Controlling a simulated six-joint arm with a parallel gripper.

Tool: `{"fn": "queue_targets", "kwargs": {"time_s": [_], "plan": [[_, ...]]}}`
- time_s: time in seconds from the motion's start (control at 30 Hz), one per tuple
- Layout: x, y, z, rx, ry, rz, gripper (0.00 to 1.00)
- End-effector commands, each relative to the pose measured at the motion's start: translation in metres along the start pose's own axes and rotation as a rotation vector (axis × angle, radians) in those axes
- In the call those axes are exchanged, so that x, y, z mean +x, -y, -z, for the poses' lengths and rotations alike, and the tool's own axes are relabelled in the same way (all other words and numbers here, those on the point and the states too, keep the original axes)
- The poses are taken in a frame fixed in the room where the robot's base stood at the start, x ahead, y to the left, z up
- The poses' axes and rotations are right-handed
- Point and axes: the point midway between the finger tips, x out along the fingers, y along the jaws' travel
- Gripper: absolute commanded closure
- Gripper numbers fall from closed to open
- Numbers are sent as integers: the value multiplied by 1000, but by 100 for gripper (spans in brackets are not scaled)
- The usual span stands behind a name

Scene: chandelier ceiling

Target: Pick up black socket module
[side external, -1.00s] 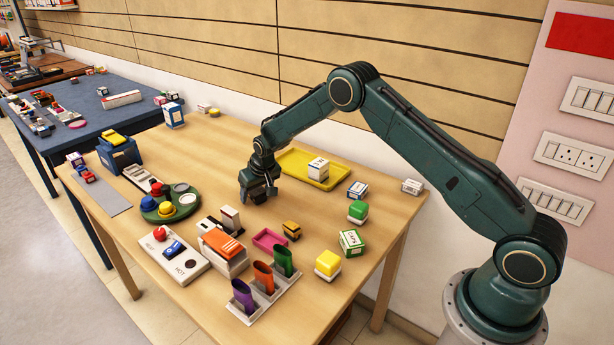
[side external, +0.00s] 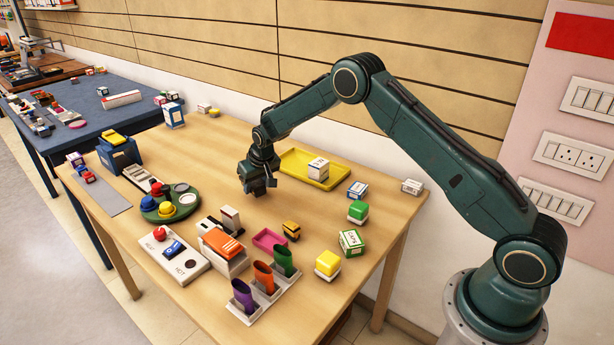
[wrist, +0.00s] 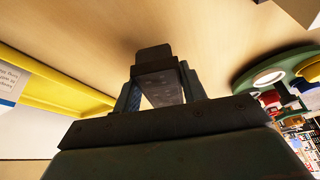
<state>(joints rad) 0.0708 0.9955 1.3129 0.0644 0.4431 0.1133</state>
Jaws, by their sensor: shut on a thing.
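My gripper (side external: 258,186) is over the bare wood in the middle of the table, in front of the yellow tray. In the wrist view its two fingers (wrist: 160,92) are closed on the black socket module (wrist: 153,56). The module is a dark block that sticks out past the fingertips, with a greyish face between them. In the side view the module is small and dark and hard to tell apart from the fingers. It appears a little above the tabletop.
The yellow tray (side external: 293,179) with a white box (side external: 318,168) stands just behind and right. A green round holder (side external: 153,215) with coloured knobs is at left. An orange block (side external: 222,244), a pink tray (side external: 269,240) and a row of coloured cups (side external: 263,276) are in front.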

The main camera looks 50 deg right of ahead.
Motion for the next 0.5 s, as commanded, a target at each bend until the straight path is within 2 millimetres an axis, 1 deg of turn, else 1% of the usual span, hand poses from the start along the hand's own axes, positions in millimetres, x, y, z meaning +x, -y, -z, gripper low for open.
{"fn": "queue_targets", "kwargs": {"time_s": [0.03, 0.27, 0.5], "plan": [[-9, 0, 4, 0, -4, 0, 82], [-50, 0, 22, 1, -5, 0, 82], [-99, 0, 42, 1, -4, 0, 82]]}}
